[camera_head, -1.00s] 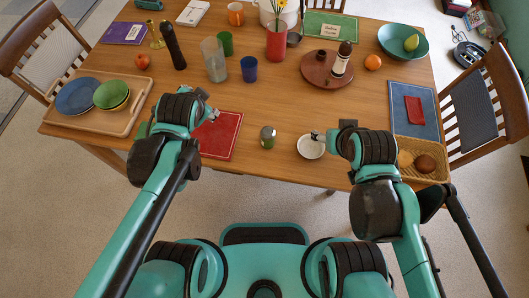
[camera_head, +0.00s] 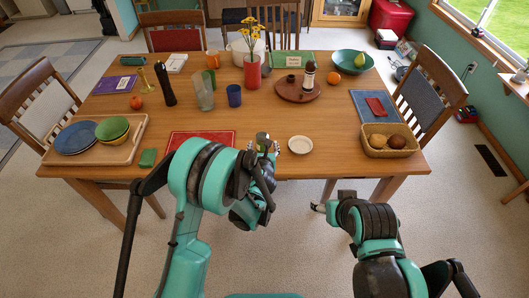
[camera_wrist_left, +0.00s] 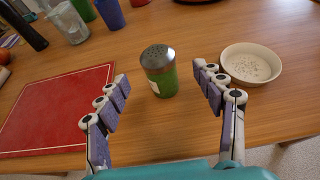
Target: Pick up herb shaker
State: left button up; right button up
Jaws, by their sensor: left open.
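The herb shaker (camera_wrist_left: 160,78), a small green jar with a grey perforated lid and a pale label, stands upright on the table. In the left wrist view it is between and slightly beyond the fingertips of my open left gripper (camera_wrist_left: 161,88), with a gap on both sides. In the head view the shaker (camera_head: 262,138) is partly hidden by my left gripper (camera_head: 264,149) at the table's front edge. My right gripper (camera_head: 318,207) is off the front edge, low and small in view; its jaw state is unclear.
A white bowl (camera_wrist_left: 252,66) with specks inside sits close right of the shaker. A red mat (camera_wrist_left: 55,115) lies to the left. Blue (camera_head: 234,96) and green cups stand farther back. The table between shaker and cups is clear.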

aim_at(262, 141)
pick_arm(q)
jog(key=x, duration=0.3)
jog(key=shift+f+b, duration=0.2)
jog(key=shift+b, duration=0.15)
jog(key=b+x, duration=0.2)
jog(key=x, duration=0.2)
jog(key=shift+w+a+f, duration=0.1)
jog(key=shift+w+f, duration=0.2)
jog(key=shift+r, duration=0.1)
jog(key=c, duration=1.3)
